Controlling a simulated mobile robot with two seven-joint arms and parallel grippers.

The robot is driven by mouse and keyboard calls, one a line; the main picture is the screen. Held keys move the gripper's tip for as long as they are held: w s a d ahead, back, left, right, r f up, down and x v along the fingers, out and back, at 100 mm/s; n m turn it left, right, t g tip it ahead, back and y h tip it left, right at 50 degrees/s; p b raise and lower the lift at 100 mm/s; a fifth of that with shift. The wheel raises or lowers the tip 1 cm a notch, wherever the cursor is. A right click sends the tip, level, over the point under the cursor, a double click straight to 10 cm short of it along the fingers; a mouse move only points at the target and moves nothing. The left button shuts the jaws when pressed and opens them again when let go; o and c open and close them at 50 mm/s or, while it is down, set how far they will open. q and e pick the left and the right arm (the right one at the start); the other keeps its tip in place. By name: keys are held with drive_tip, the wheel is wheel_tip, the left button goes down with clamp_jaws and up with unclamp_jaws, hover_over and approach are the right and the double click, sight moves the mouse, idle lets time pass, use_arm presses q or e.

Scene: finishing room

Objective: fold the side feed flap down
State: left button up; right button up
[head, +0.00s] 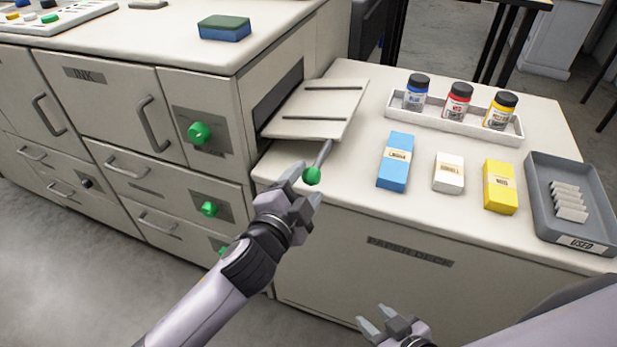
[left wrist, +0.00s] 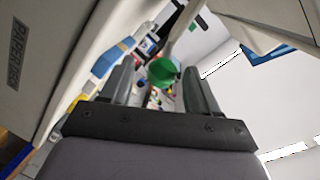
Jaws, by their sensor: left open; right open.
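The side feed flap (head: 325,103) is a pale panel with two dark ribs. It sticks out from the dark slot (head: 278,100) in the machine's side, over the paper deck's top; I cannot tell its exact tilt. A grey rod with a green ball knob (head: 311,176) extends from its near edge. My left gripper (head: 304,186) is open at the knob. In the left wrist view the green knob (left wrist: 163,72) shows between the two fingers; contact is not clear. My right gripper (head: 377,321) is open and empty at the bottom, in front of the deck.
On the paper deck (head: 340,207) stand a white rack (head: 455,126) of three bottles, blue (head: 395,162), white (head: 449,173) and yellow (head: 499,186) boxes, and a grey tray (head: 545,227). A sponge (head: 224,28) lies on the machine's top. Green knobs (head: 199,132) project from its front.

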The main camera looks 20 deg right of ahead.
use_arm(q)
drive_tip(key=shift+v, duration=2.1)
drive_tip(key=s+a+f+n+g+y, duration=0.2)
drive_tip(key=s+a+f+n+y, duration=0.15)
drive_tip(key=a+n, duration=0.35)
drive_tip(key=s+a+f+n+g+y, duration=0.1)
drive_tip(key=s+a+f+n+y, duration=0.25)
drive_tip(key=a, duration=0.65)
drive_tip(key=s+a+f+n+g+y, duration=0.1)
drive_tip(key=s+a+f+n+g, duration=0.2)
drive_tip(key=s+a, duration=0.45)
drive_tip(key=s+a+f+n+g+y, duration=0.2)
drive_tip(key=s+a+n+g, duration=0.15)
drive_tip(key=s+a, duration=0.4)
drive_tip(key=w+d+f+t+h+p, duration=0.2)
drive_tip(key=w+d+f+t+p, duration=0.1)
drive_tip(key=w+f+t, duration=0.2)
drive_tip(key=shift+w+d+f+t, duration=0.3)
drive_tip(key=shift+f+t, duration=0.25)
drive_tip(key=shift+t, duration=0.5)
